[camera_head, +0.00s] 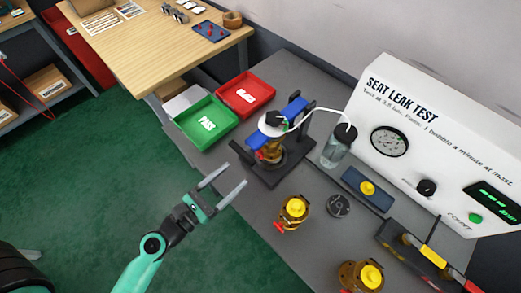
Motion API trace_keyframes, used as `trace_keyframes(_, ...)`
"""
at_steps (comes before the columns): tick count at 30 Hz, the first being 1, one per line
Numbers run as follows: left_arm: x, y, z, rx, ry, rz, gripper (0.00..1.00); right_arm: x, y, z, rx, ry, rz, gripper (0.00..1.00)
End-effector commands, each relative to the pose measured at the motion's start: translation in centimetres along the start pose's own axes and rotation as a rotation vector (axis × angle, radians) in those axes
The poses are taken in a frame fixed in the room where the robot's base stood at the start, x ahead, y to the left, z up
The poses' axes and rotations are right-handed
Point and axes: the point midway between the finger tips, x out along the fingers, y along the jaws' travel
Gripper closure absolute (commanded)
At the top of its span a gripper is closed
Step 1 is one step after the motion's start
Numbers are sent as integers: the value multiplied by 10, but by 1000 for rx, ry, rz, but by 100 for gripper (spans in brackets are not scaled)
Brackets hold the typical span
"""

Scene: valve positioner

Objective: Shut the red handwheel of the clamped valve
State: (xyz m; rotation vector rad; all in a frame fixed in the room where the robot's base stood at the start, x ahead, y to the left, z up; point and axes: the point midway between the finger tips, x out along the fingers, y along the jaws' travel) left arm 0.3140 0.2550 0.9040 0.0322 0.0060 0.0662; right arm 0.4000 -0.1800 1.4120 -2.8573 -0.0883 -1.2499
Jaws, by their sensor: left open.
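The clamped valve (271,150) is a brass body standing in a black clamp stand (284,172) with a blue bar (291,109) across its top. Its small red handwheel (260,155) shows on the left side of the body, partly hidden by the stand and a blue part. My left gripper (234,177) is open and empty, left of and nearer than the clamp, with its fingers pointing up and right. A gap lies between its fingertips and the handwheel. My right gripper is not in view.
A white hose runs from the clamp to a water bottle (337,147). Two loose brass valves (293,210) (361,276) stand nearer on the grey bench. A green PASS tray (206,122) and red tray (245,94) lie behind. The SEAT LEAK TEST panel (430,140) stands right.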

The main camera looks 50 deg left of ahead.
Motion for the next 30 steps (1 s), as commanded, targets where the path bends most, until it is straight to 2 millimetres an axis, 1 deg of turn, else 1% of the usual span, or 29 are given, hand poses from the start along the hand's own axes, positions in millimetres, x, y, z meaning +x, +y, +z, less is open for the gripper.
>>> trace_keyframes(1,10,-2,6,2,-4,-6,28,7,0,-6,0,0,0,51)
trace_keyframes(2,17,-2,8,2,-7,-6,28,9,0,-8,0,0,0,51)
trace_keyframes(9,71,-1,6,2,-6,-3,28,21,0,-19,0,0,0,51)
trace_keyframes(12,87,-1,4,2,-5,-2,28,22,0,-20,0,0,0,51)
trace_keyframes(15,97,-1,3,2,-4,-1,28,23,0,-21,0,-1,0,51)
trace_keyframes(17,100,-1,3,1,-4,-1,28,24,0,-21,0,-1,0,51)
trace_keyframes(24,101,-1,2,2,-3,-1,28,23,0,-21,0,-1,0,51)
trace_keyframes(26,101,-1,2,2,-3,-1,37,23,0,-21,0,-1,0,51)
trace_keyframes(30,101,-1,2,2,-3,-1,62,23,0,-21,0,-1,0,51)
